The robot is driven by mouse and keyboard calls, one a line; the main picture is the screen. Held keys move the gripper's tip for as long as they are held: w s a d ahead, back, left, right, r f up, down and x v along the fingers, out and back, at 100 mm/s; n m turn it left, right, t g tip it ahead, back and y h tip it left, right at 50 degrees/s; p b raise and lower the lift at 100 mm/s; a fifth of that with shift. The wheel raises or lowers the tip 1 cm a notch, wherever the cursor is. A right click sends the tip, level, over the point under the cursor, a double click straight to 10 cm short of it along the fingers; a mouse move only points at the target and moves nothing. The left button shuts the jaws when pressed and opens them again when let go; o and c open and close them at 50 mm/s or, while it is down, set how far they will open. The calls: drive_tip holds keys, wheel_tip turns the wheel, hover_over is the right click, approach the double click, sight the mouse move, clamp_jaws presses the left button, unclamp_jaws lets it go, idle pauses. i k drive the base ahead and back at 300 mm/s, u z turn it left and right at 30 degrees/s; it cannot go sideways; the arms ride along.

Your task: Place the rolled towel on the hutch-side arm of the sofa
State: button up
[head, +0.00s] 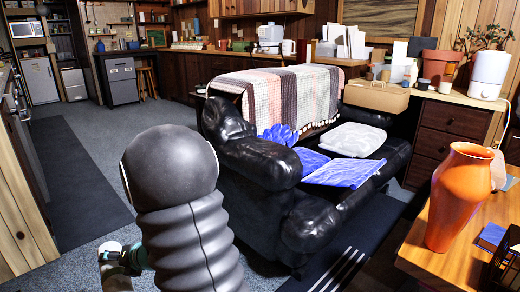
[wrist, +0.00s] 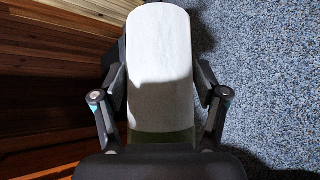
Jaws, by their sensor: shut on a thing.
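My gripper (wrist: 161,84) is shut on a pale, rounded, roll-like thing that I take as the rolled towel (wrist: 160,50); its lower end looks dark green. In the head view my own arm hides most of the gripper. The black leather sofa (head: 265,220) stands right of my arm, with one padded arm (head: 262,160) nearest me and the other (head: 370,115) on the far right side. The towel is held over the floor, apart from the sofa. I cannot tell which piece of furniture is the hutch.
A knitted blanket (head: 285,92) covers the sofa back. Blue cloth (head: 345,172) and a white cushion (head: 352,139) lie on the seat. An orange vase (head: 456,200) stands on a wooden table (head: 425,255) at the right. Carpet (head: 95,150) is open on the left.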

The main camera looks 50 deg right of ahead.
sight(266, 148)
drive_tip(key=z, duration=1.75)
